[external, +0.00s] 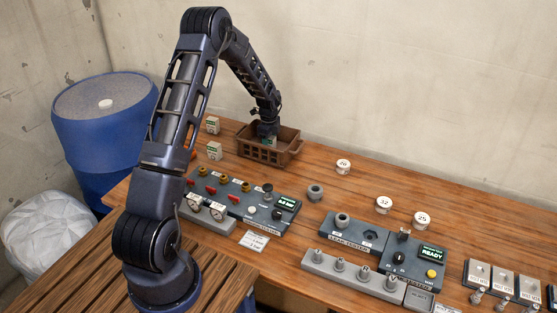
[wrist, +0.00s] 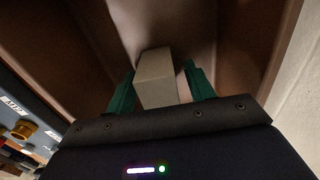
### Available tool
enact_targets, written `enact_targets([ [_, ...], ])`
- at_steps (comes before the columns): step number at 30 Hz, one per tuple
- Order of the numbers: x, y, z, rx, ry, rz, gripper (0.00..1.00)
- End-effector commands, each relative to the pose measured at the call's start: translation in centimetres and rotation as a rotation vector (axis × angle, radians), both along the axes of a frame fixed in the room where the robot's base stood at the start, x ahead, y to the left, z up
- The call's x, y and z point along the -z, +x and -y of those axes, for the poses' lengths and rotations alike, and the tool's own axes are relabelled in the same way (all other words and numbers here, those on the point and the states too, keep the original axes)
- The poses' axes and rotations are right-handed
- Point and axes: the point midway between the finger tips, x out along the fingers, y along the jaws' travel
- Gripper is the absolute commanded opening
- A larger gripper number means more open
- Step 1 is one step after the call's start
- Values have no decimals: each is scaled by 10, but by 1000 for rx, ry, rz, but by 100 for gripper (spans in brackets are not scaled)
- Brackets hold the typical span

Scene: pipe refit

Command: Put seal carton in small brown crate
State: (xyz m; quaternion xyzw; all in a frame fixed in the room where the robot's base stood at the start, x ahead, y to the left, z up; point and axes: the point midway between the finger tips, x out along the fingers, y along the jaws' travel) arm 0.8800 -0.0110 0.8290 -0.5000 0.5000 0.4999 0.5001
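The small brown crate (external: 262,154) stands at the back of the wooden bench in the external view. My gripper (external: 268,140) reaches down into it. In the wrist view a pale carton (wrist: 155,77) lies between the two teal fingers of my gripper (wrist: 160,88), inside the brown walls of the crate (wrist: 235,30). A narrow gap shows between the carton and the right finger; the left finger is close beside it or touching. The carton's label is not visible from the wrist, and its underside is hidden.
Two similar pale cartons stand left of the crate, one farther back (external: 212,125) and one nearer (external: 215,150). A grey valve panel (external: 230,203) lies in front of the crate. White round lids and a leak tester (external: 352,235) are to the right. A concrete wall is behind.

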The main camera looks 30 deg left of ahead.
Motion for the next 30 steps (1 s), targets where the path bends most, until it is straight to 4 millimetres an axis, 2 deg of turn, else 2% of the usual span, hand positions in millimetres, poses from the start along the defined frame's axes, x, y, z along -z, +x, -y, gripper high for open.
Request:
enact_targets([
  [8,-10,0,0,0,0,2,53],
  [21,-89,0,0,0,0,2,53],
  [25,-108,0,0,0,1,1,53],
  [30,-120,0,0,0,0,1,53],
])
